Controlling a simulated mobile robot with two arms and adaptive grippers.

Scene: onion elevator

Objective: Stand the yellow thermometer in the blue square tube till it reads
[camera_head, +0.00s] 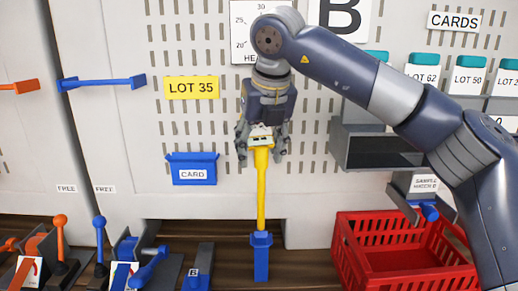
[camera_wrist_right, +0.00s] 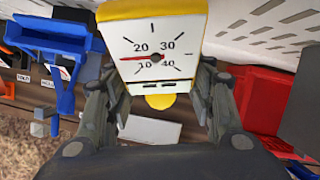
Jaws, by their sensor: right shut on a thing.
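The yellow thermometer (camera_head: 262,195) is upright in the head view, its stem pointing down. Its lower end meets the mouth of the blue square tube (camera_head: 261,262); how deep it sits inside is hidden. My right gripper (camera_head: 262,143) is shut on the thermometer's head from above. In the right wrist view, the white dial (camera_wrist_right: 155,45) lies between the fingers of my right gripper (camera_wrist_right: 160,105). Its red needle points left, between the 10 and 20 marks. My left gripper is not in view.
A red crate (camera_head: 388,268) stands right of the tube. A blue CARD holder (camera_head: 192,170) and a grey open box (camera_head: 378,150) are on the pegboard wall. Levers with blue and orange handles (camera_head: 60,222) stand at lower left.

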